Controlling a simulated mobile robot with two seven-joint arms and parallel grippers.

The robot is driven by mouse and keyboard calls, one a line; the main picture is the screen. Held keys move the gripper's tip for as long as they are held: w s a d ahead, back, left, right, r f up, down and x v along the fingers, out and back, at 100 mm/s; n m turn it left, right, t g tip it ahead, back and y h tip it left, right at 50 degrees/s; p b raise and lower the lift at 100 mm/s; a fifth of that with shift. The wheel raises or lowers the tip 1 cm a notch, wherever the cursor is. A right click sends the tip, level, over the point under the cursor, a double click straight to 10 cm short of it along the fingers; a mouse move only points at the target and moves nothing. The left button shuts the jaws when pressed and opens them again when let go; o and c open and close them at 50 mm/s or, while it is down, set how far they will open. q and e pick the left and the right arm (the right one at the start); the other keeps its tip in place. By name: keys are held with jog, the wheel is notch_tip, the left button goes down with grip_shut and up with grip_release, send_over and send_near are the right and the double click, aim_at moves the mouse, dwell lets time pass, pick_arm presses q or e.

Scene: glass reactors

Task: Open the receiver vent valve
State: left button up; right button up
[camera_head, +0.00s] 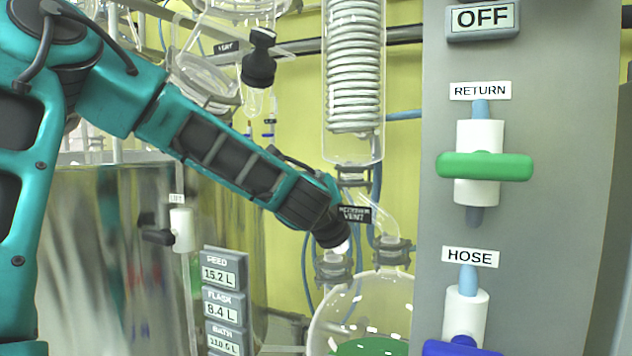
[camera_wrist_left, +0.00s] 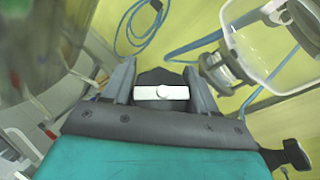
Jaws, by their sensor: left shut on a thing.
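The receiver vent valve (camera_wrist_left: 160,92) shows in the left wrist view as a black knob with a white bar and round white centre. A black label reading receiver vent (camera_head: 355,214) hangs beside it in the head view. My left gripper (camera_wrist_left: 160,80) has a finger on each side of the black knob and is shut on it. In the head view my left gripper (camera_head: 333,236) reaches down to the valve above the round glass receiver flask (camera_head: 330,318). The gripper hides most of the valve there, so its turn angle is unclear. My right gripper is not in view.
A grey panel (camera_head: 540,240) on the right carries a return valve (camera_head: 485,166) with a green handle and a hose valve (camera_head: 466,320) with a blue one. A coiled glass condenser (camera_head: 353,80) stands above the receiver. Another black vent knob (camera_head: 260,58) is at upper left.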

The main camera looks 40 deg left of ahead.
pick_arm(q)
jog(key=n+g+y, duration=0.1)
jog(key=n+g, duration=0.1)
jog(key=n, duration=0.1)
jog(key=shift+s+a+g+p, duration=0.1)
jog(key=shift+a+g+p, duration=0.05)
jog(key=shift+g+p, duration=0.2)
jog(key=n+g, duration=0.3)
jog(key=shift+s+f+n+g+y, duration=0.2)
jog(key=shift+f+n+g+y, duration=0.1)
jog(key=shift+n+g, duration=0.1)
jog(key=n+g, duration=0.1)
jog(key=n+g+h, duration=0.1)
jog(key=n+g, duration=0.3)
jog(key=shift+s+f+h, duration=0.15)
jog(key=shift+s+h, duration=0.25)
jog(key=o, duration=1)
jog(key=shift+c, duration=0.2)
jog(key=v, duration=0.7)
